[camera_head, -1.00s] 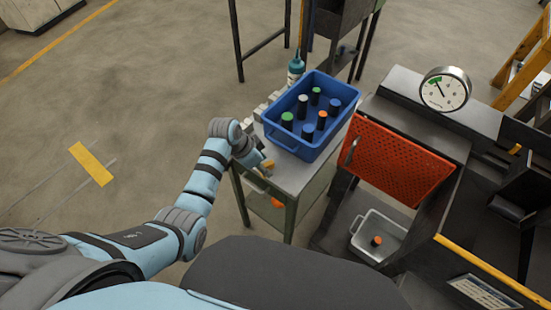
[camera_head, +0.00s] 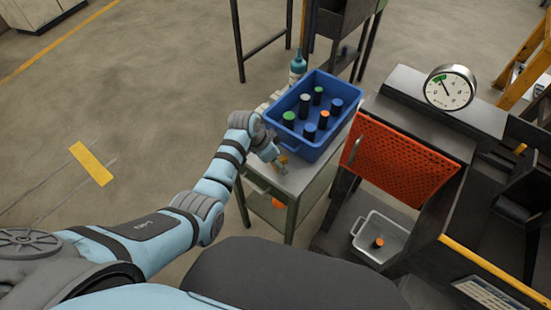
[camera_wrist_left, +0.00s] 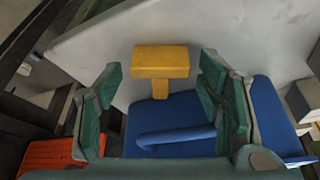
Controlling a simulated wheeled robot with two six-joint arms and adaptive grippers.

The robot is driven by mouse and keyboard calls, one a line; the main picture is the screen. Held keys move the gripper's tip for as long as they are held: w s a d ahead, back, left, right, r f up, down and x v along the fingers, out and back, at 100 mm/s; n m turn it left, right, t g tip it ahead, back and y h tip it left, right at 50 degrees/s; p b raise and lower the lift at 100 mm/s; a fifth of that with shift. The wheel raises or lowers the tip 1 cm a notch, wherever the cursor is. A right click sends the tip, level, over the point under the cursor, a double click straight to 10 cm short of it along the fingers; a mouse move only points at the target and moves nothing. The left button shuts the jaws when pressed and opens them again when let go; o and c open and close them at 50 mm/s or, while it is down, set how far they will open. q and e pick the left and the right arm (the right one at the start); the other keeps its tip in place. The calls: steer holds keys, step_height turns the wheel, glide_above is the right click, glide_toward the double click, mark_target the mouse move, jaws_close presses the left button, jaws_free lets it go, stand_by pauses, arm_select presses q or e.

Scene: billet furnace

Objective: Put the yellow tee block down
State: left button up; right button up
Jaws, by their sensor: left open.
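The yellow tee block (camera_head: 283,159) is at the front left corner of the small metal table (camera_head: 299,178), beside the blue bin. It also shows in the left wrist view (camera_wrist_left: 160,62), with its crossbar farther from me and its stem towards me. My left gripper (camera_head: 279,165) is at the block over the table top. In the wrist view its two green-padded fingers are open, one on each side of the block, with gaps between. I cannot tell whether the block touches the table top. My right gripper is not in view.
The blue bin (camera_head: 300,148) holds several dark cylinders with coloured tops and stands close to my left gripper. A teal bottle (camera_head: 298,66) is behind it. The orange perforated furnace door (camera_head: 398,165) is to the right, above a grey tray (camera_head: 372,251) with one cylinder.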

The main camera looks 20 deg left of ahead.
arm_select(q)
steer(key=p+v, duration=0.3)
steer(key=v, duration=0.9)
steer(key=shift+p, duration=0.4)
steer(key=s+a+f+n+g+y, duration=0.1)
steer(key=s+a+f+n, duration=0.2)
steer(key=s+f, duration=1)
steer(key=s+a+f+n+g+y, duration=0.15)
steer(key=s+a+f+n, duration=0.25)
steer(key=s+f, duration=0.9)
steer(key=s+a+f, duration=0.1)
steer(key=s+f, duration=0.4)
steer(key=s, duration=0.3)
steer(key=s+a+f+n+y, duration=0.1)
steer(key=s+f, duration=0.4)
steer(key=s, duration=0.4)
steer(key=shift+s+a+f, duration=0.15)
steer(key=shift+s+a, duration=0.05)
steer(key=shift+t, duration=0.25)
